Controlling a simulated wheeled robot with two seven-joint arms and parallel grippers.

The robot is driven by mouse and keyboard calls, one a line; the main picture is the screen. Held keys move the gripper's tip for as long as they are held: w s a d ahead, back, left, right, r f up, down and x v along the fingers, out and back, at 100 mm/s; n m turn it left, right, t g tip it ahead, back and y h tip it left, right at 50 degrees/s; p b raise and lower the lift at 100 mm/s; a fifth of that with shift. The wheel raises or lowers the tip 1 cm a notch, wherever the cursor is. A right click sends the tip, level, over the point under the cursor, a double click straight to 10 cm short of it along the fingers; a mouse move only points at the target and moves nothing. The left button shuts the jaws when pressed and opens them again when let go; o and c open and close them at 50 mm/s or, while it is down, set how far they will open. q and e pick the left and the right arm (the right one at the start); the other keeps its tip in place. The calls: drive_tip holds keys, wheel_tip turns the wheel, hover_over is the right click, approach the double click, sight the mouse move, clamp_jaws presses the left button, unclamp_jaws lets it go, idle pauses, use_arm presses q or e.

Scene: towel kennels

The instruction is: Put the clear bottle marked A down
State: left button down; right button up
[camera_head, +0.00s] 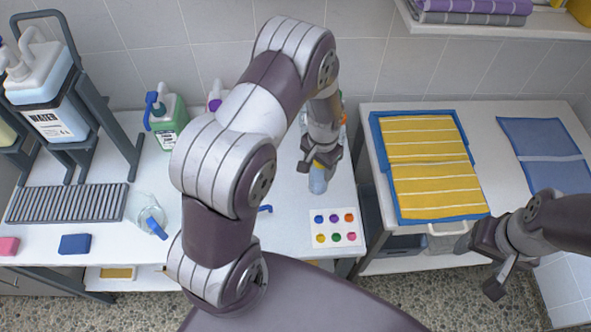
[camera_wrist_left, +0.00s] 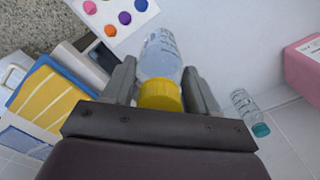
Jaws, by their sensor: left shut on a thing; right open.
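A clear bottle with a yellow cap (camera_wrist_left: 160,58) is held between the fingers of my left gripper (camera_wrist_left: 157,88). In the head view the bottle (camera_head: 318,181) is below my left gripper (camera_head: 320,160), over the white table behind the dotted card. The fingers are shut around its cap end. Some print shows on its side, but I cannot read a letter A. I cannot tell whether its base touches the table. My right gripper (camera_head: 478,266) is open and empty, in front of the right-hand cabinet.
A card with coloured dots (camera_head: 335,228) lies near the table's front edge. A clear bottle with blue parts (camera_head: 150,222), a green bottle (camera_head: 172,122) and a slatted tray (camera_head: 65,204) stand left. A teal-capped bottle (camera_wrist_left: 245,108) is nearby. Yellow striped towels (camera_head: 430,180) lie right.

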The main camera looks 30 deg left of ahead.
use_arm(q)
drive_tip(key=a+f+p, duration=0.3)
drive_tip(key=a+f, duration=0.4)
drive_tip(key=f, duration=0.2)
drive_tip(key=shift+w+a+f, duration=0.2)
drive_tip(key=shift+w+a, duration=0.2)
drive_tip(key=shift+w, duration=0.05)
drive_tip(key=shift+c, duration=2.2)
unclamp_jaws()
drive_tip(key=shift+r, duration=0.1)
drive_tip(key=shift+o, duration=0.6)
drive_tip(key=shift+w, duration=0.1)
use_arm(e)
drive_tip(key=r, duration=0.1)
drive_tip(key=w+r, duration=0.1)
drive_tip(key=r, duration=0.1)
drive_tip(key=shift+a+r, duration=0.2)
drive_tip(key=shift+r, duration=0.1)
